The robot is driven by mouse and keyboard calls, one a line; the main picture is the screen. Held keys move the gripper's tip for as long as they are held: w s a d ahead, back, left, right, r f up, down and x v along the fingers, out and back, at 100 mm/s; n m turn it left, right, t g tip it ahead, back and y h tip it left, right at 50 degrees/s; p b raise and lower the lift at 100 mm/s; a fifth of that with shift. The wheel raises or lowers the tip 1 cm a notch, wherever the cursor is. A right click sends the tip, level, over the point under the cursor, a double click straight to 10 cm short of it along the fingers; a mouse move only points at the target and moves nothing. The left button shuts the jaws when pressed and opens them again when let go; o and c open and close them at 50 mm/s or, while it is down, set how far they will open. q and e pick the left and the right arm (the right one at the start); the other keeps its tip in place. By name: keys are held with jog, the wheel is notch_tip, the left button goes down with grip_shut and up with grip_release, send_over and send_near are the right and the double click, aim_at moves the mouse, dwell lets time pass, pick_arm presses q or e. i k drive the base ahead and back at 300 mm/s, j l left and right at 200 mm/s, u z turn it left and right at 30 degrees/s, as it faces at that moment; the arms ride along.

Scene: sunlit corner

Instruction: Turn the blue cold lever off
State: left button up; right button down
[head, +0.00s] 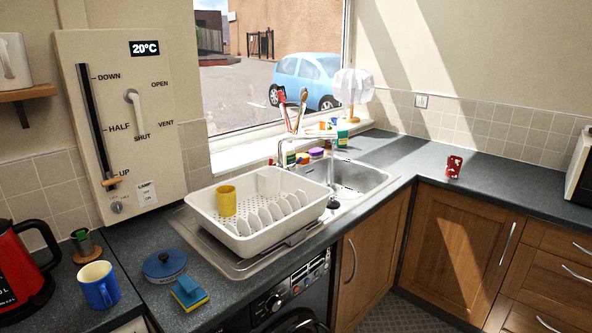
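A metal tap (282,152) stands at the back of the steel sink (372,178), behind the dish rack. Its spout reaches out to the right over the basin. The blue cold lever cannot be made out clearly at this size, and the rack and small items near the tap's base crowd that spot. Neither of my grippers is in view.
A white dish rack (262,243) with a yellow mug (227,201) and several plates fills the drainer. A blue mug (98,286), red kettle (22,277), blue round tin (165,265) and sponge (189,293) stand at the left. The right counter is mostly clear.

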aim_at(291, 168)
jog(key=i+l, duration=0.25)
jog(key=l, duration=0.15)
jog(key=i+l+u, duration=0.1)
jog(key=i+l, duration=0.15)
jog(key=l, duration=0.15)
jog(key=i+l+u, duration=0.1)
jog(key=i+l, duration=0.15)
jog(key=l, duration=0.15)
